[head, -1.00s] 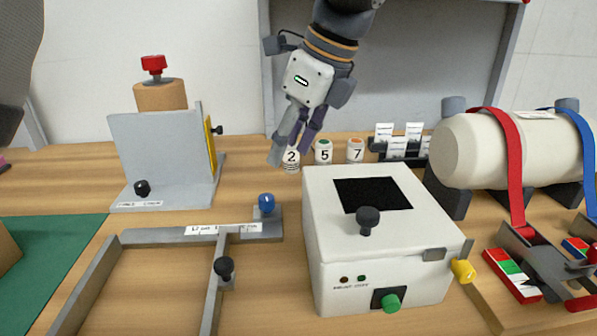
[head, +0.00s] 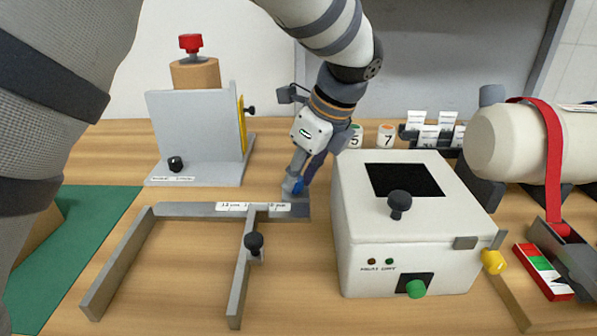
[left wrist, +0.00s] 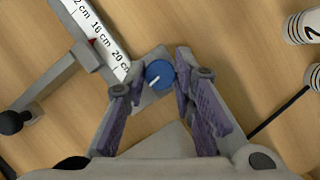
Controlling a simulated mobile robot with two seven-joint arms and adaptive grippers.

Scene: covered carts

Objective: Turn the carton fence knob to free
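The carton fence (head: 180,210) is a grey metal frame with a white centimetre scale, lying on the wooden table. A blue round knob (head: 298,187) with a white pointer line is on the plate at the scale's right end. In the left wrist view the knob (left wrist: 160,74) sits between the fingertips, its white line slanted. My left gripper (head: 301,180) points down over the knob, fingers apart on both sides. In the left wrist view gaps show between fingers and knob; contact cannot be told for certain. The head view partly hides the knob. My right gripper is out of view.
A white box (head: 415,240) with black and green knobs stands close right of the knob. A black knob (head: 254,243) rises from the fence's sliding bar. A grey bracket (head: 195,135) stands behind left. Numbered cups (head: 387,136) stand behind the box.

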